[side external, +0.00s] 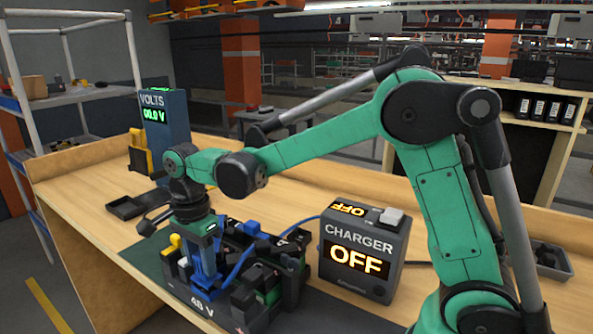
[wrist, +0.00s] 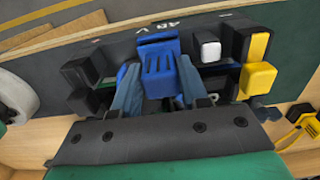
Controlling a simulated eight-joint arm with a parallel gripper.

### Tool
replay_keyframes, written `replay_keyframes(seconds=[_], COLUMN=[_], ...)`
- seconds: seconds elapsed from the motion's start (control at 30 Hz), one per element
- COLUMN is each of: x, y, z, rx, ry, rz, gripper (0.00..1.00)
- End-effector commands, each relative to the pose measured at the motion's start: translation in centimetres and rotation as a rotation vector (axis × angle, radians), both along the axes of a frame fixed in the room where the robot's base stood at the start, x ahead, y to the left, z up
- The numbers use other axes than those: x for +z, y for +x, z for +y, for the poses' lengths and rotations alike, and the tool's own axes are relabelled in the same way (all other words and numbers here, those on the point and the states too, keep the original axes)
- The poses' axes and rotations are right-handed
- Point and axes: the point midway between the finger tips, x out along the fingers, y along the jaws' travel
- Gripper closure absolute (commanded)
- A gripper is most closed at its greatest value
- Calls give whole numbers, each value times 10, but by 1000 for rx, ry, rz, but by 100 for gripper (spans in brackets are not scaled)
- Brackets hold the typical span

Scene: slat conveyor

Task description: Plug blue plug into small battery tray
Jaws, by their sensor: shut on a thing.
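The blue plug (wrist: 158,68) is ribbed and sits between the blue-grey fingers of my gripper (wrist: 160,88) in the wrist view. My gripper (side external: 205,275) is shut on it and points down at the dark battery tray (side external: 203,304) marked 48 V in the side view. The plug is over or at the tray's front part. The fingers and tray walls hide its lower end, so I cannot tell whether it is seated. A blue cable (side external: 238,265) runs from the tray area towards the charger.
A yellow plug (wrist: 258,80) and a white-topped block (wrist: 208,50) are close right of the fingers. The charger (side external: 360,255) reads OFF. A VOLTS meter (side external: 163,135) stands behind, with a shallow dark tray (side external: 130,206) in front.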

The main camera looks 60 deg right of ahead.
Motion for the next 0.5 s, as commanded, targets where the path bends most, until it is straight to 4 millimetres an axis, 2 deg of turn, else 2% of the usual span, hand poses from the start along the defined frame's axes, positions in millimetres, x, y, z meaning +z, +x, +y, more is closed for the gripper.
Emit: replay_keyframes(seconds=[0.3,0.33,0.43,0.5], x=[-8,-8,-8,-8], y=[0,0,0,0], z=[0,0,0,0], rx=[0,0,0,0], ry=[0,0,0,0], rz=[0,0,0,0], gripper=[100,56,27,24])
